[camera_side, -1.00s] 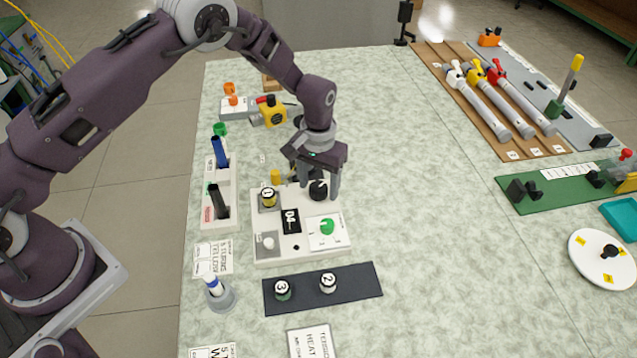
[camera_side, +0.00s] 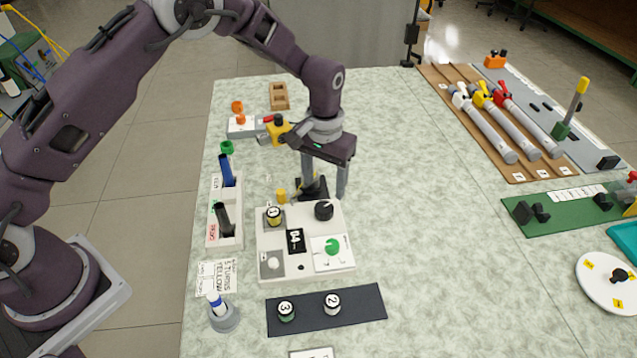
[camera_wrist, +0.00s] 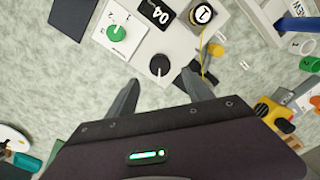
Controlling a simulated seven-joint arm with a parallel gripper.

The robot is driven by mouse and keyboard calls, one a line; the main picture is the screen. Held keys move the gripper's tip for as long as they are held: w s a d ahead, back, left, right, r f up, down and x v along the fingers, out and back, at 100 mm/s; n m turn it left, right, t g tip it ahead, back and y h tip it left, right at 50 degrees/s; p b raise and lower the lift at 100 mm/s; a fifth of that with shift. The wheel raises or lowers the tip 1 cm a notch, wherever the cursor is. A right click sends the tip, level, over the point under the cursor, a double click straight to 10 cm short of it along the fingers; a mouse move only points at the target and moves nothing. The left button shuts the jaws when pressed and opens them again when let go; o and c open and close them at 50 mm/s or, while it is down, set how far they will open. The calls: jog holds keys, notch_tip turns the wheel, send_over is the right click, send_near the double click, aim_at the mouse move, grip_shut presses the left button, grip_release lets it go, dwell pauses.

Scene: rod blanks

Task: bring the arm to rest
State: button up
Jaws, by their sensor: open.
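My gripper (camera_side: 325,193) is open and empty. It hangs fingers-down just behind the white panel (camera_side: 304,276), above the table. The panel carries a black knob (camera_side: 324,210), a cylinder marked 1 (camera_side: 274,216), a display reading 04 (camera_side: 296,240) and a green dial (camera_side: 332,247). In the wrist view my fingers (camera_wrist: 163,95) are spread apart over bare table and the panel's edge, with the black knob (camera_wrist: 159,65) just beyond them. Nothing is between the fingers.
A dark mat (camera_side: 365,306) with cylinders 3 (camera_side: 286,311) and 2 (camera_side: 332,304) lies in front. A yellow-bodied device (camera_side: 277,130) stands behind left. A pen tray (camera_side: 228,240) stands left. Tubes on a brown board (camera_side: 440,105) lie far right. The middle right of the table is clear.

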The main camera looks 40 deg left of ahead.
jog(key=s+a+r+t, duration=0.1)
jog(key=s+a+r, duration=0.15)
jog(key=r, duration=0.45)
jog(key=s+a+r+t+h, duration=0.1)
jog(key=s+r, duration=0.3)
jog(key=r, duration=0.3)
jog(key=s+a+r, duration=0.1)
jog(key=s+r, duration=0.2)
jog(key=r, duration=0.4)
jog(key=s+a+r+t, duration=0.1)
jog(key=s+a+r, duration=0.1)
jog(key=s, duration=0.9)
jog(key=s+a+r+m+t+y, duration=0.1)
jog(key=s+a+r+t, duration=0.1)
jog(key=s, duration=0.9)
jog(key=shift+s+a+t, duration=0.15)
jog(key=shift+a+t, duration=0.15)
jog(key=shift+a, duration=0.1)
jog(key=shift+r, duration=0.15)
